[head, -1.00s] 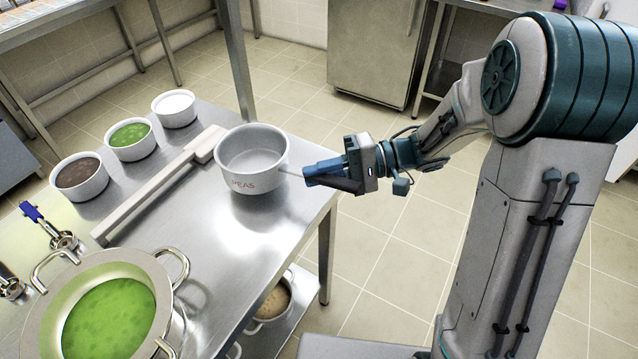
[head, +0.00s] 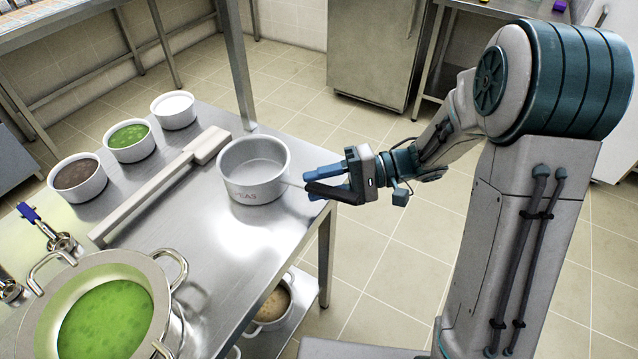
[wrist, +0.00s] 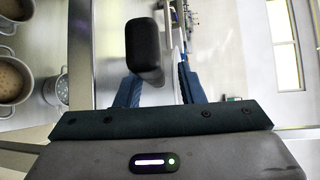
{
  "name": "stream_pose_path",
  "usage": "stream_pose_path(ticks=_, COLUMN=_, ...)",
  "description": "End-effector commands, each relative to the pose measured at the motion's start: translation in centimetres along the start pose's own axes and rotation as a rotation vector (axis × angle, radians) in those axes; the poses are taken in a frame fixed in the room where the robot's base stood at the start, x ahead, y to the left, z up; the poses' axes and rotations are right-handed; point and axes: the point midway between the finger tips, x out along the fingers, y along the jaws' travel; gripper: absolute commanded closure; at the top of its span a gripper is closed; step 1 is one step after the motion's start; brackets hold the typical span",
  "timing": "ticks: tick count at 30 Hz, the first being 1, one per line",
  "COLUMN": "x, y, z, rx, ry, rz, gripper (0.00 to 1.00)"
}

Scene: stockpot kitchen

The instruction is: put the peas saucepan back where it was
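The grey saucepan (head: 254,172) labelled PEAS stands upright on the steel table near its right edge. Its handle points right, past the table edge, toward my gripper (head: 322,180). My gripper's blue fingers are apart, around or beside the handle's dark end. In the wrist view, a black rounded handle end (wrist: 144,50) shows just ahead of my gripper (wrist: 157,90), whose two fingers are spread. I cannot tell whether a finger touches the handle. The pan's inside looks pale and empty.
A long beige bar (head: 160,185) lies just left of the saucepan. Bowls of white (head: 173,109), green (head: 131,140) and brown (head: 78,179) food stand behind it. A large pot of green soup (head: 105,322) is at front left. Another pot (head: 272,306) is on the lower shelf.

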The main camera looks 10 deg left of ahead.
Motion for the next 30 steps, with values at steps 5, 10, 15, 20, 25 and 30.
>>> stream_pose_path(ticks=5, x=-3.4, y=-0.1, z=-0.1, rx=0.001, ry=0.008, rz=0.000, gripper=0.65)
stream_pose_path(ticks=10, x=-7.2, y=0.0, z=-0.1, rx=0.001, ry=0.007, rz=0.000, gripper=0.65)
stream_pose_path(ticks=15, x=-10.1, y=0.0, z=-0.1, rx=0.001, ry=0.004, rz=0.001, gripper=0.65)
stream_pose_path(ticks=20, x=-11.5, y=0.0, z=0.0, rx=0.001, ry=0.003, rz=0.001, gripper=0.65)
stream_pose_path(ticks=25, x=-11.7, y=0.0, z=-0.2, rx=-0.012, ry=0.015, rz=0.005, gripper=0.65)
stream_pose_path(ticks=30, x=-11.5, y=-0.9, z=-3.1, rx=-0.188, ry=0.198, rz=0.078, gripper=0.65)
